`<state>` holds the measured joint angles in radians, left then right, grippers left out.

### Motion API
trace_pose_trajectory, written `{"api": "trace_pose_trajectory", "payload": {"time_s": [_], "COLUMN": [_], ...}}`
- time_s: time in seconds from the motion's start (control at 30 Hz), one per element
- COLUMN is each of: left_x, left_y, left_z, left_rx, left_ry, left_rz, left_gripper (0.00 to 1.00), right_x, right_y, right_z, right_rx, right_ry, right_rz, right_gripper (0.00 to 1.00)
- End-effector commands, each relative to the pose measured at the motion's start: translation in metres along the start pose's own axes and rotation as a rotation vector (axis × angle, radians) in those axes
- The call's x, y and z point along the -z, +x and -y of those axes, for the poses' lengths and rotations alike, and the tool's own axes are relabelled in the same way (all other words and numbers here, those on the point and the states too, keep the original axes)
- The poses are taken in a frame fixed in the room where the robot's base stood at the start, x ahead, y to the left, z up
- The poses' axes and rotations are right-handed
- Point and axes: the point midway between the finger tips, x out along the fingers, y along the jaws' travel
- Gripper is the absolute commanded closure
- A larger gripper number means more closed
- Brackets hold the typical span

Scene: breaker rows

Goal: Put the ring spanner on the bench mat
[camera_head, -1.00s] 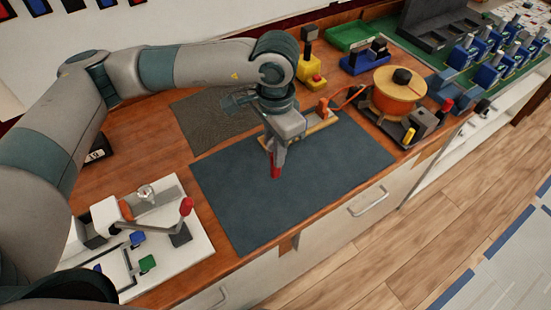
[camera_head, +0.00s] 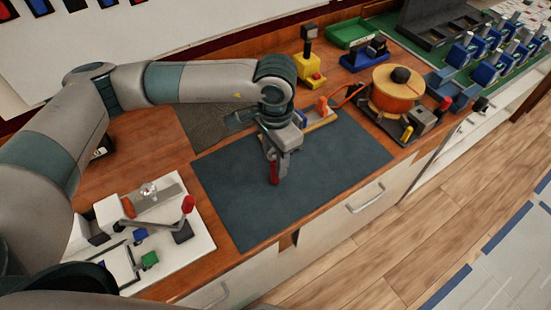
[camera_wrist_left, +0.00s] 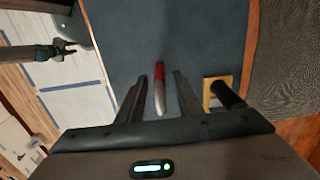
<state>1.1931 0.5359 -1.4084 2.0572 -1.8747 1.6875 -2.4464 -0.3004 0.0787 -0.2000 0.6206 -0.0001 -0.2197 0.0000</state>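The ring spanner, with a red grip and a silver end, shows in the head view (camera_head: 274,173) and in the left wrist view (camera_wrist_left: 159,86). It is at the dark blue bench mat (camera_head: 325,165), which also shows in the left wrist view (camera_wrist_left: 210,35). My left gripper (camera_head: 274,158) is low over the mat. In its wrist view its two fingers (camera_wrist_left: 160,95) stand apart on either side of the spanner, with gaps showing. The spanner's far end is hard to make out. My right gripper (camera_wrist_left: 66,47) shows small in the left wrist view, away from the mat.
A grey textured mat (camera_head: 205,118) lies behind the blue one. A white fixture board (camera_head: 185,250) with a red-knobbed lever stands left. An orange-topped round device (camera_head: 397,92), a yellow block (camera_head: 308,72) and a green tray (camera_head: 350,33) stand behind right. The mat's right half is clear.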

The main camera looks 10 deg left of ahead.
Motion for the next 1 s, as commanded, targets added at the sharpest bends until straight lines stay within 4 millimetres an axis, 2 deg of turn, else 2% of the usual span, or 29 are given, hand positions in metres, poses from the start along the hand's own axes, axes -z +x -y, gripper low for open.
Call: {"api": "trace_pose_trajectory", "payload": {"time_s": [0.27,0.47,0.5,0.67,1.0], "left_x": [0.0,0.0,0.001,0.001,0.002], "left_y": [-0.001,-0.005,-0.006,-0.027,-0.089], "left_z": [0.0,0.0,0.0,0.001,0.0], "left_rx": [0.0,0.0,0.001,0.003,0.002], "left_ry": [0.0,0.0,0.0,0.002,0.0], "left_rz": [0.0,0.001,-0.002,-0.005,-0.005], "left_gripper": [0.68,0.68,0.68,0.68,0.68], "right_x": [0.0,0.001,0.0,-0.002,-0.004], "right_y": [-0.001,-0.009,-0.001,0.011,0.038], "right_z": [-0.001,-0.002,-0.002,-0.002,-0.002], "right_rx": [-0.001,-0.001,-0.002,-0.002,-0.002], "right_ry": [-0.001,-0.001,-0.001,-0.001,-0.001], "right_rz": [0.0,0.001,0.001,0.001,0.001], "right_gripper": [0.69,0.69,0.69,0.69,0.69]}}
